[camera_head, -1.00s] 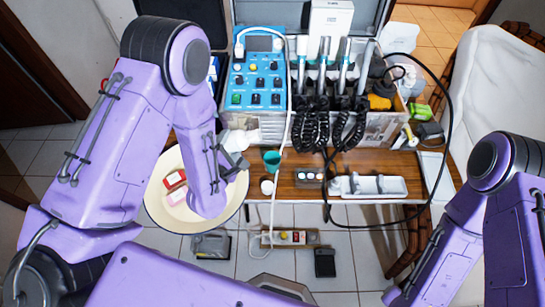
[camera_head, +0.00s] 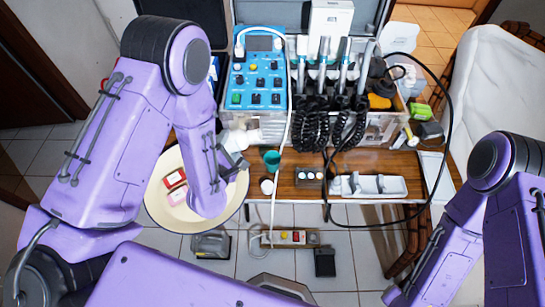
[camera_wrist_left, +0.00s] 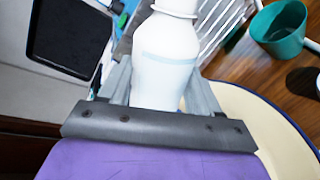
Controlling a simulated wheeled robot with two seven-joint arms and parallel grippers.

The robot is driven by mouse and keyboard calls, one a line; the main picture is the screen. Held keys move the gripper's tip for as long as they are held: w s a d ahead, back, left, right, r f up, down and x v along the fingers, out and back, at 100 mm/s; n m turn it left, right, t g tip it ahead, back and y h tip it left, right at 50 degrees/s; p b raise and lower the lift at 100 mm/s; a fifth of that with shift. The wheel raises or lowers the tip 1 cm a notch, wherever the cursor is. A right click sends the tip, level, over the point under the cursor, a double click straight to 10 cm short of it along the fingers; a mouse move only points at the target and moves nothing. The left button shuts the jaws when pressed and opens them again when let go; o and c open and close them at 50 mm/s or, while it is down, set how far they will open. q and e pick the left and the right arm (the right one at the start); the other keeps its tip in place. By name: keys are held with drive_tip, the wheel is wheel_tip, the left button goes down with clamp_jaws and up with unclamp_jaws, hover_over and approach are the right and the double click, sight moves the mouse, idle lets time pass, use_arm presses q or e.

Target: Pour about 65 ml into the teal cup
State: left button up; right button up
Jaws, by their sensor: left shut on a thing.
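The teal cup (camera_head: 271,161) stands upright on the wooden table, and it also shows at the upper right of the left wrist view (camera_wrist_left: 280,30). My left gripper (camera_wrist_left: 160,85) is shut on a white bottle (camera_wrist_left: 166,55) with a pale blue band, one finger on each side. In the head view the bottle (camera_head: 236,140) is just left of and above the cup, apart from it, and my forearm hides most of the gripper. I see no stream of liquid. My right arm shows at the lower right, but its gripper is out of view.
A round cream tray (camera_head: 165,212) with red and pink boxes lies under my left forearm. A blue control unit (camera_head: 258,75) and dental handpieces with black coiled cords stand behind the cup. A small white round item (camera_head: 267,187) and a white tray (camera_head: 370,186) are in front.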

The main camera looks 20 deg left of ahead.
sight(234, 140)
use_arm(q)
drive_tip(key=shift+r, duration=0.1)
idle(0.3)
drive_tip(key=shift+r+n, duration=0.3)
drive_tip(key=n, duration=0.1)
drive_tip(key=d+r+n+h, duration=0.1)
drive_tip(key=d+n+t, duration=0.1)
drive_tip(key=shift+w+r+n+b, duration=0.15)
drive_tip(key=shift+w+n+b, duration=0.15)
drive_tip(key=shift+b, duration=0.1)
drive_tip(key=n, duration=0.1)
drive_tip(key=n+h+b, duration=0.1)
drive_tip(key=shift+a+r+n+t, duration=0.2)
drive_tip(key=shift+r+n+t, duration=0.1)
drive_tip(key=shift+r+t, duration=0.1)
wheel_tip(234, 140, up, 2)
drive_tip(key=shift+a+r+n+t, duration=0.1)
drive_tip(key=shift+r+n+t, duration=0.05)
drive_tip(key=shift+n, duration=0.45)
drive_tip(key=shift+r+n+t, duration=0.1)
drive_tip(key=shift+n+t, duration=0.05)
drive_tip(key=shift+n, duration=0.45)
drive_tip(key=shift+f+n+h+b, duration=0.3)
drive_tip(key=shift+n+b, duration=0.1)
drive_tip(key=shift+b, duration=0.15)
drive_tip(key=shift+r+n+t, duration=0.15)
drive_tip(key=shift+n+t, duration=0.15)
drive_tip(key=shift+n, duration=0.2)
drive_tip(key=shift+w, duration=0.1)
drive_tip(key=shift+r, duration=0.1)
